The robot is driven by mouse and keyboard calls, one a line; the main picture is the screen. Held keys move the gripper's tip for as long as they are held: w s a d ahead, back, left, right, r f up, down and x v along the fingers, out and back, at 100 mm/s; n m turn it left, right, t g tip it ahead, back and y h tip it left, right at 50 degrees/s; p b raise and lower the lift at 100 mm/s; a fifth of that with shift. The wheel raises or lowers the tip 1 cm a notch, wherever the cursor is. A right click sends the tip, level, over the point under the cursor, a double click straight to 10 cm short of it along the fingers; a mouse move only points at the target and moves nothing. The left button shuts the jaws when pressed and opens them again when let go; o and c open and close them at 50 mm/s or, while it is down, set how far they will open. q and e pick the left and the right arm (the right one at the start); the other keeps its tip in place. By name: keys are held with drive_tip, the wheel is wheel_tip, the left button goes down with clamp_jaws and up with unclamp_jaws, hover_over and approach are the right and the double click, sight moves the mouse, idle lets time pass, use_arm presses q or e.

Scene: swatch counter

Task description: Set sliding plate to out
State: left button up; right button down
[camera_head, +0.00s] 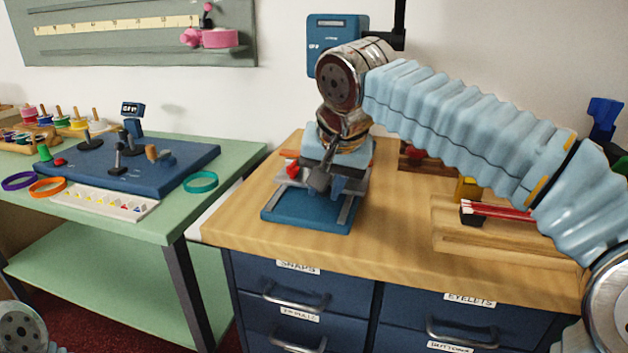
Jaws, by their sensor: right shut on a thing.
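The sliding plate device stands on the wooden counter top. Its blue base (305,213) has two pale metal rails running front to back, and its front part is bare. The sliding plate itself is mostly hidden under my right gripper (322,180), towards the rear of the rails. My right gripper points down from above and is shut on a part of the plate; its grip is small and partly hidden. My left gripper is out of view; only a round joint of my left arm shows at the bottom left corner.
A green table (215,158) with a blue board (110,165), coloured rings and small posts stands to the left. A wooden tray (490,245) with red strips lies right of the device. Blue drawers (300,285) with handles are below the counter. The counter's front strip is clear.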

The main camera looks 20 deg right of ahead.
drive_tip(key=s+a, duration=0.2)
drive_tip(key=s, duration=0.1)
drive_tip(key=s+a, duration=0.1)
drive_tip(key=s, duration=0.1)
drive_tip(key=shift+s+a+b, duration=0.1)
drive_tip(key=shift+a+b, duration=0.15)
drive_tip(key=shift+b, duration=0.05)
drive_tip(key=c, duration=0.9)
unclamp_jaws()
drive_tip(key=shift+s, duration=0.1)
drive_tip(key=p+v, duration=0.2)
drive_tip(key=v, duration=1.1)
drive_tip(key=shift+r+p, duration=0.35)
drive_tip(key=shift+p, duration=0.05)
drive_tip(key=shift+s, duration=0.1)
